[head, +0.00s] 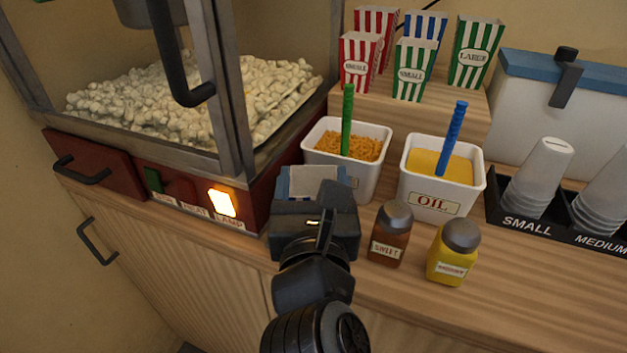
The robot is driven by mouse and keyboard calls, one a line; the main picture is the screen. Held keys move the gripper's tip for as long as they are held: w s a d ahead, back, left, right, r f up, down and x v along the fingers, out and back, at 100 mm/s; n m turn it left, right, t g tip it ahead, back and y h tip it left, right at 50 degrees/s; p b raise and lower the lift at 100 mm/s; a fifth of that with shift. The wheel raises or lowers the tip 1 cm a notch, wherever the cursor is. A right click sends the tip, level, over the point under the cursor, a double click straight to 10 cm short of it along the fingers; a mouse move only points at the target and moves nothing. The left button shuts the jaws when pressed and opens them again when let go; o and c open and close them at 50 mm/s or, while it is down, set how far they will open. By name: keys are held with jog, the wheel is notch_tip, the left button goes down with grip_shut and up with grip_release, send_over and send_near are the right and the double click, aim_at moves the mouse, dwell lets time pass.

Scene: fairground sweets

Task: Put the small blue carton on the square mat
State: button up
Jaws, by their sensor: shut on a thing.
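My gripper (315,205) is over the counter in front of the popcorn machine, shut on a blue and whitish thing (313,182), which I take for the small blue carton. Only its upper part shows past the fingers; its label and base are hidden, so I cannot tell whether it touches anything below. I cannot make out the square mat; my gripper and arm cover part of the counter there. Another blue striped carton (426,23) stands on the raised wooden shelf, partly behind a small green carton (414,68).
Close by stand a tub of orange grains (327,167), an oil tub (437,203), a brown shaker (391,234) and a yellow shaker (454,254). The popcorn machine (130,170) is at left, a cup holder (528,226) at right. The front right counter is clear.

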jog(key=o, duration=1.3)
jog(key=shift+r, duration=0.15)
jog(key=s, duration=0.8)
jog(key=s+b, duration=0.1)
jog(key=s, duration=0.3)
jog(key=shift+d, duration=0.3)
